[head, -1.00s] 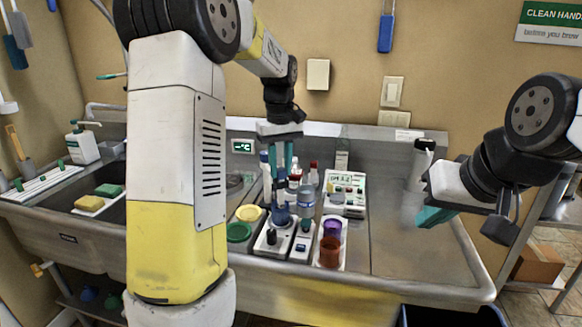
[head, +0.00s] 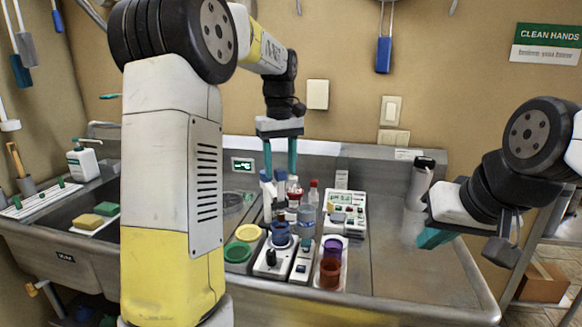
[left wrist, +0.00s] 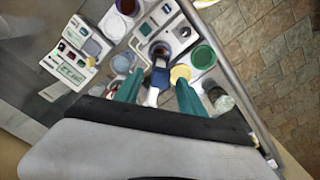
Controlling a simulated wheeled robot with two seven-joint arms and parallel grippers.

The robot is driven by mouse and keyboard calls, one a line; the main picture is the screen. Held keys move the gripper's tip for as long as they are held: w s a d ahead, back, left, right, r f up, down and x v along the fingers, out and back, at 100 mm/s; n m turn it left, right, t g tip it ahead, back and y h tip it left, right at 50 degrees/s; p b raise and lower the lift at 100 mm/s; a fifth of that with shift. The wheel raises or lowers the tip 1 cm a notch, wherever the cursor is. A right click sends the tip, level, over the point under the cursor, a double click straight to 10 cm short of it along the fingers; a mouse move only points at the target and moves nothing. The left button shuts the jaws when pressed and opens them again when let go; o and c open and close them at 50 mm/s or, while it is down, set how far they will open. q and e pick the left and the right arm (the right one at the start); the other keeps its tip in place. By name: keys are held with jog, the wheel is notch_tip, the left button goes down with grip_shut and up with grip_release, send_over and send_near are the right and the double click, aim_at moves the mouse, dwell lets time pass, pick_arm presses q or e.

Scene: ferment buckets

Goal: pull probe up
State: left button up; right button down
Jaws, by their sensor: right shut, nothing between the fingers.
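My left gripper (head: 280,175) points down above the instruments on the counter, its two teal fingers apart. In the left wrist view its fingers (left wrist: 160,78) stand either side of a blue and white upright piece (left wrist: 153,96), which looks like the probe or its holder. The gap between them looks clear of contact. In the head view this blue and white piece (head: 268,196) is just below the fingers, behind a dark blue cup (head: 281,235) on a white stirrer-like base (head: 271,262). The probe's lower end cannot be made out. My right gripper (head: 435,238) is shut and empty at the right.
A white meter (head: 345,212) stands behind right. Several bottles (head: 307,212) crowd behind the cup.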

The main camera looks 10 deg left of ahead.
pick_arm(q)
notch_tip(320, 180, up, 8)
jog(key=shift+f, duration=0.1)
dwell(0.5)
dwell(1.0)
